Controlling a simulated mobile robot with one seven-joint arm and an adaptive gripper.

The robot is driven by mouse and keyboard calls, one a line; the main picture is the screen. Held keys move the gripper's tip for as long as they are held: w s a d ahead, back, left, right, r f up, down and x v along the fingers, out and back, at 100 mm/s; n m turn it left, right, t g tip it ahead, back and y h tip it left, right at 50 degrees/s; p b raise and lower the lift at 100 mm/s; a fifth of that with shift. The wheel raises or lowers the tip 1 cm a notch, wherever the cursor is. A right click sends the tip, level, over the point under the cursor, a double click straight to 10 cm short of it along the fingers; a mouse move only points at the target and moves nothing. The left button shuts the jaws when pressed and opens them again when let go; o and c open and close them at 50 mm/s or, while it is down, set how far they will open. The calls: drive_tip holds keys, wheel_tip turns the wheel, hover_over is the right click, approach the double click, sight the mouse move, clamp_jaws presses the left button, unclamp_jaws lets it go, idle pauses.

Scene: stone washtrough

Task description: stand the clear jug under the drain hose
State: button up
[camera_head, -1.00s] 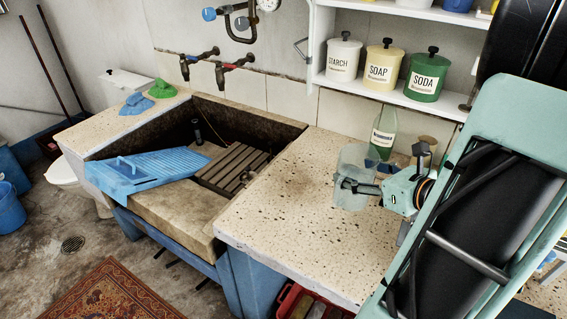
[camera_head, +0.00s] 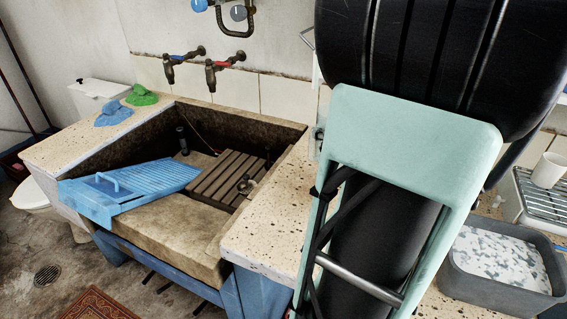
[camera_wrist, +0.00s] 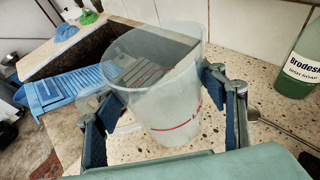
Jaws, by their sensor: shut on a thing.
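The clear jug (camera_wrist: 160,85) is a see-through, tapered vessel with a red line low on its side. It fills the middle of the wrist view and looks upright and empty. My gripper (camera_wrist: 162,100) is shut on it, with one dark blue finger pad on each side. The speckled counter shows around the jug; I cannot tell whether its base touches the counter. In the head view my arm hides both the gripper and the jug. I cannot make out a drain hose for certain in either view.
The stone trough (camera_head: 190,220) holds a slatted wooden rack (camera_head: 222,178) and a blue washboard (camera_head: 130,188). Blue and red taps (camera_head: 223,68) project above it. A green soap bottle (camera_wrist: 300,62) stands right of the jug. A grey tub (camera_head: 500,265) and dish rack (camera_head: 540,195) are at right.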

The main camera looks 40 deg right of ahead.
drive_tip(key=shift+w+d, duration=0.1)
drive_tip(key=shift+w, duration=0.45)
drive_tip(key=shift+w+d+f+b, duration=0.65)
drive_tip(key=shift+w+d+f, duration=0.25)
drive_tip(key=shift+w+f, duration=1.2)
drive_tip(key=shift+w+d+f+b, duration=0.6)
drive_tip(key=shift+w+d+f, duration=0.3)
drive_tip(key=shift+w+f, duration=1.2)
drive_tip(key=shift+w+d+f+b, duration=0.65)
drive_tip(key=shift+w+d+f, duration=0.25)
drive_tip(key=shift+w+f, duration=1.15)
drive_tip(key=shift+s+f, duration=0.1)
drive_tip(key=shift+f, duration=0.05)
drive_tip(key=shift+f, duration=0.15)
drive_tip(key=o, duration=1.2)
